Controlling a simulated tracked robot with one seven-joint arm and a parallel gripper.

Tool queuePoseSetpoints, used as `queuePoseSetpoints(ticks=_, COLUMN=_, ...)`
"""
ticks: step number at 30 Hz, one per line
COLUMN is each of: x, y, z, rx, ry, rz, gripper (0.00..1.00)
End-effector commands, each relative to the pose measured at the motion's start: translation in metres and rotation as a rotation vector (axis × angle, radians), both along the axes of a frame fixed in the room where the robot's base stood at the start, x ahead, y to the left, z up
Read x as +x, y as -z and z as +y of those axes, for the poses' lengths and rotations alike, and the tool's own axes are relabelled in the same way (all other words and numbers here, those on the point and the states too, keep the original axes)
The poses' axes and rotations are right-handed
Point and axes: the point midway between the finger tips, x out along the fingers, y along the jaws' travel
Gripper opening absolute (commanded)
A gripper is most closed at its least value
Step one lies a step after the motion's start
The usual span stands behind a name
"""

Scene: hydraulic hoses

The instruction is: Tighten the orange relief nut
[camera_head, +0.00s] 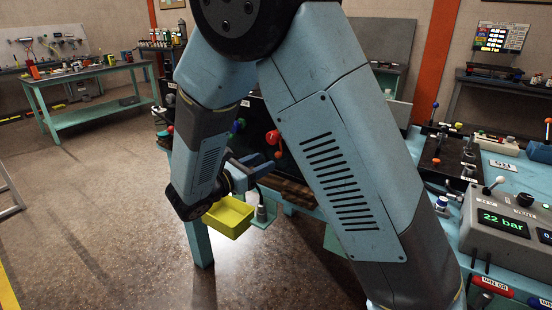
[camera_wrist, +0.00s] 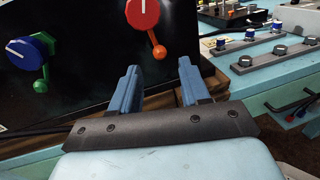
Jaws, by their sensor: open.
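I cannot make out an orange relief nut for certain in either view. In the wrist view a red round knob (camera_wrist: 142,12) with an orange-tipped lever (camera_wrist: 158,50) sits on a black panel (camera_wrist: 75,85), and a blue knob (camera_wrist: 28,50) with a green lever is to its left. My gripper (camera_wrist: 158,66) is open and empty, its two blue fingers pointing toward the panel below the red knob. In the head view my gripper (camera_head: 262,166) is beside the panel, partly hidden by my arm. The red knob (camera_head: 272,137) shows there just above it.
A console (camera_head: 500,220) reading "22 bar" stands on the blue bench at right. A row of metal fittings (camera_wrist: 280,50) is right of my gripper in the wrist view. A yellow bin (camera_head: 229,217) hangs low. Another workbench (camera_head: 90,75) stands far left, with open floor before it.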

Motion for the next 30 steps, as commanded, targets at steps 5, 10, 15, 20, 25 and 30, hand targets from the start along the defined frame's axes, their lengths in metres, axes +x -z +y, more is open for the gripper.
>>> queuePoseSetpoints(ticks=5, x=0.018, y=0.0, z=-0.021, rx=0.0, ry=0.003, rz=-0.001, gripper=0.46)
queuePoseSetpoints(ticks=10, x=0.029, y=0.0, z=-0.033, rx=0.001, ry=0.002, rz=-0.001, gripper=0.46)
queuePoseSetpoints(ticks=15, x=0.033, y=0.0, z=-0.037, rx=0.001, ry=0.0, rz=-0.001, gripper=0.46)
queuePoseSetpoints(ticks=20, x=0.033, y=0.0, z=-0.038, rx=0.001, ry=0.001, rz=-0.001, gripper=0.46)
queuePoseSetpoints(ticks=25, x=0.033, y=0.0, z=-0.038, rx=0.001, ry=0.001, rz=-0.001, gripper=0.37)
queuePoseSetpoints(ticks=30, x=0.033, y=0.0, z=-0.038, rx=0.001, ry=0.002, rz=-0.001, gripper=0.21)
